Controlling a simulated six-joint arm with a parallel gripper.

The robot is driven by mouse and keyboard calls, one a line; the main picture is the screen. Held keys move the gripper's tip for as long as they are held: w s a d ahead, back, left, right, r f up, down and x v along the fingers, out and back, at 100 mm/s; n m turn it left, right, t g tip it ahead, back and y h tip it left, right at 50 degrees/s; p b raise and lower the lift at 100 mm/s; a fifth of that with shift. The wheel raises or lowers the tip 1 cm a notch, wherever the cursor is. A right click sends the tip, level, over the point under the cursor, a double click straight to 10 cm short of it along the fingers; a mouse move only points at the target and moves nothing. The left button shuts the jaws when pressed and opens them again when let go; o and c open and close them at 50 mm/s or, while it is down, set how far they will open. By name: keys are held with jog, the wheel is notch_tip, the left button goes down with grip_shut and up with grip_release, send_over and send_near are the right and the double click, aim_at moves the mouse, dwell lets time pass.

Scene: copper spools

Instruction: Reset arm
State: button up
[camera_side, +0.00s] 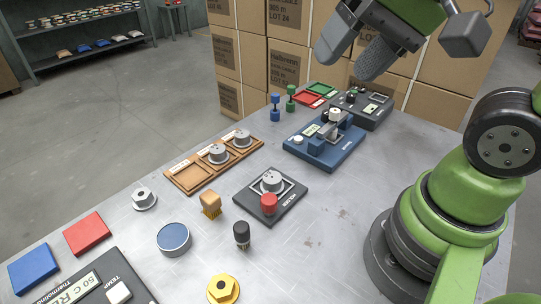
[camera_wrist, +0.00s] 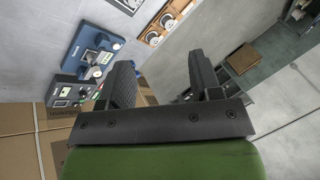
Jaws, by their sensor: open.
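My gripper (camera_side: 361,49) is raised at the top of the side view, above the far end of the table and in front of the stacked boxes. Its two dark jaws are apart with nothing between them. The wrist view shows the same gripper (camera_wrist: 160,84) open and empty, with the floor and a shelf beyond it.
A blue device (camera_side: 326,150) and a dark grey device (camera_side: 366,108) stand at the table's far end. Cardboard boxes (camera_side: 293,66) are stacked behind. Bare table lies at centre right.

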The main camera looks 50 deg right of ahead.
jog(key=shift+s+d+r+n+t+h, duration=0.15)
jog(key=shift+s+r+n+t, duration=0.2)
jog(key=shift+s, duration=0.2)
jog(key=shift+s+d+r+n+t+h, duration=0.1)
jog(key=shift+s+r+n+t, duration=0.15)
jog(key=shift+s+n, duration=0.25)
jog(key=shift+s+d+r+n+t+h, duration=0.15)
jog(key=shift+s+r+n+t, duration=0.15)
jog(key=shift+s, duration=0.3)
